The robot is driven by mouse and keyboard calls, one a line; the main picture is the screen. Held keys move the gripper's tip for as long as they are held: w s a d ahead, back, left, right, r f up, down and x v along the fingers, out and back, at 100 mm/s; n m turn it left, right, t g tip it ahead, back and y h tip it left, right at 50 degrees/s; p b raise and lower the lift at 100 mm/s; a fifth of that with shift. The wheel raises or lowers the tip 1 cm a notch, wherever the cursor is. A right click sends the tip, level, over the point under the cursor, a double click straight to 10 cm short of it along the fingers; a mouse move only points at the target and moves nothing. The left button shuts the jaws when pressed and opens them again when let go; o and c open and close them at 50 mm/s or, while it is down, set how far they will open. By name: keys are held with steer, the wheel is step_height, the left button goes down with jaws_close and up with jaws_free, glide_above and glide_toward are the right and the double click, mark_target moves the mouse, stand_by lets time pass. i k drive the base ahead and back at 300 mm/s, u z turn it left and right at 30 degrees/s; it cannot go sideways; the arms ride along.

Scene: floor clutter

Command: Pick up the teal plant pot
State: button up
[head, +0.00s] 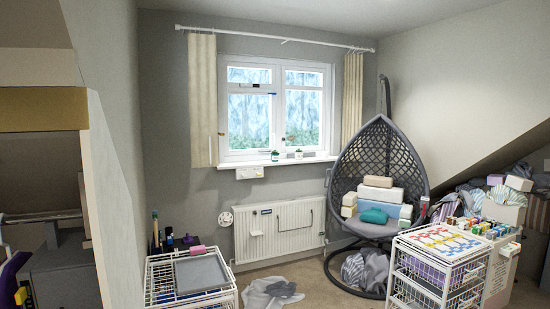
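I cannot make out a teal plant pot with certainty. A small, rounded teal object (374,215) lies on the seat of the hanging egg chair, in front of stacked cushions; it looks soft, more like a cushion or cloth. Two small pots with green tops stand on the window sill: the left pot (275,157) and the right pot (298,154). They are too small for me to tell their colour surely. My gripper is not in view.
A white wire drawer unit (440,271) with a patterned top stands front right, beside a crowded cabinet. Another wire basket unit (188,279) stands front left. Grey cloth (270,293) lies on the carpet between them. The egg chair (408,165) stands right of the radiator (279,231).

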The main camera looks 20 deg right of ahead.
mark_target(274, 155)
steer(key=z, duration=1.8)
steer(key=i, duration=3.2)
steer(key=u, duration=2.35)
steer(key=i, duration=4.15)
